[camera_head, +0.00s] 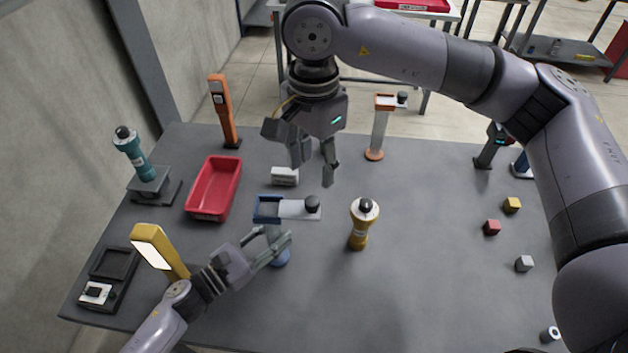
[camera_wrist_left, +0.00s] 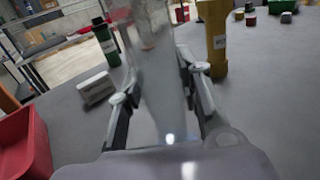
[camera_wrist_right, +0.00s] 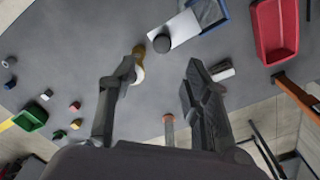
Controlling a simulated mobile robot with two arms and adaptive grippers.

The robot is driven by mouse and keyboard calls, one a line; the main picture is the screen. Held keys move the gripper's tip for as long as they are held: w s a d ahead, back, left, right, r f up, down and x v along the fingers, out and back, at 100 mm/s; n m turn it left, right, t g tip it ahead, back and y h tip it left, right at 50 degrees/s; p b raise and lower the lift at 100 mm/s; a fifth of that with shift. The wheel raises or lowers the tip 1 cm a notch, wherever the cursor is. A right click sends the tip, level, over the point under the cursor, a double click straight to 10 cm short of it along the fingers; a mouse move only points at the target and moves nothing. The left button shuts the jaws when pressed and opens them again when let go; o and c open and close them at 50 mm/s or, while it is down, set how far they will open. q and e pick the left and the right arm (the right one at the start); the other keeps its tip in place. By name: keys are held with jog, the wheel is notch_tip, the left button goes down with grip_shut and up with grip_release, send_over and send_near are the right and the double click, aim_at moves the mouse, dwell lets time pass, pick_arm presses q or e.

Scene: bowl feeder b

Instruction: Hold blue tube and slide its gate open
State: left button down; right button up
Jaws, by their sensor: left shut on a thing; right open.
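The blue tube has a clear body, a blue base (camera_head: 281,258) and a blue top frame (camera_head: 264,210). It stands upright mid-table. Its white gate plate (camera_head: 290,209), with a black knob (camera_head: 312,203), sticks out well to the right of the frame. My left gripper (camera_head: 275,241) is shut around the tube body below the frame; the clear body (camera_wrist_left: 160,85) fills the space between its fingers in the left wrist view. My right gripper (camera_head: 314,170) is open and empty, above and behind the gate. The right wrist view shows the plate (camera_wrist_right: 174,31) and knob (camera_wrist_right: 161,43) beyond its fingers.
A yellow tube (camera_head: 358,228) with a dark knob stands close right of the gate. A red tray (camera_head: 229,192), a white box (camera_head: 285,176) and an orange-topped clear tube (camera_head: 378,133) stand around. Small cubes lie at right; the front-middle table is clear.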

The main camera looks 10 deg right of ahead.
jog(key=shift+r, duration=1.45)
pick_arm(q)
jog(key=c, duration=1.1)
grip_release()
jog(key=shift+o, duration=0.2)
jog(key=b+v, duration=0.1)
jog(key=v, duration=1.9)
pick_arm(e)
jog(key=shift+f, duration=0.7)
